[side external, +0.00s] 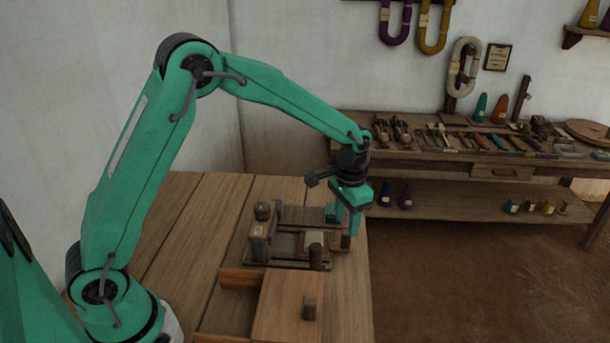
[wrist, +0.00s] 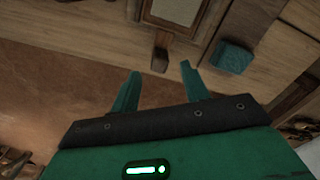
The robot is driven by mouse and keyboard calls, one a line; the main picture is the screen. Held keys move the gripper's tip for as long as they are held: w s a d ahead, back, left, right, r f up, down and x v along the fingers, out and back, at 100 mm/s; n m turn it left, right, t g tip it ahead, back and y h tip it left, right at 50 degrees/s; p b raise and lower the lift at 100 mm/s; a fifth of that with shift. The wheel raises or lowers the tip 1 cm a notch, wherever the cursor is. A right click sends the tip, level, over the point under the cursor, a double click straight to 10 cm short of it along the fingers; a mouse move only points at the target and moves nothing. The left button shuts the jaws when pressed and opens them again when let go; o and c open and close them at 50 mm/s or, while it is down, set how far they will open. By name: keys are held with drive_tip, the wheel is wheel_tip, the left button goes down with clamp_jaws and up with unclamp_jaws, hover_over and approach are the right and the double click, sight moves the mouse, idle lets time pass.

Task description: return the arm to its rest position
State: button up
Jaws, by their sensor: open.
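My green arm reaches out over the wooden table (side external: 175,225), bent at its elbow. My gripper (side external: 352,222) points down near the table's right edge, beside the small wooden fixture. In the wrist view my gripper (wrist: 159,72) shows two green fingers apart with nothing between them. A teal block (wrist: 232,56) lies on the wood to the right of the fingers, apart from them. It also shows in the side view (side external: 331,213), close behind the fingers. Whether the fingertips touch the fixture is unclear.
The wooden fixture (side external: 259,229) has posts and a pale panel (side external: 313,239). In front stands a wooden box (side external: 286,305) with a dark knob. A workbench (side external: 430,152) with several tools stands along the back wall. The floor (side external: 480,270) right of the table is clear.

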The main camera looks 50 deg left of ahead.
drive_tip(key=shift+r, duration=0.4)
drive_tip(key=shift+r, duration=0.1)
drive_tip(key=shift+s+a+r, duration=0.1)
drive_tip(key=shift+r, duration=0.1)
drive_tip(key=s+a+r+n+t, duration=0.1)
drive_tip(key=s+a+r+t, duration=0.15)
drive_tip(key=s+r, duration=0.6)
drive_tip(key=s+a+r+n+t, duration=0.1)
drive_tip(key=s+a+r+t, duration=0.15)
drive_tip(key=s+r, duration=0.55)
drive_tip(key=s+a+f+n, duration=0.1)
drive_tip(key=s, duration=0.8)
drive_tip(key=shift+a+f+t, duration=0.2)
drive_tip(key=shift+t, duration=0.1)
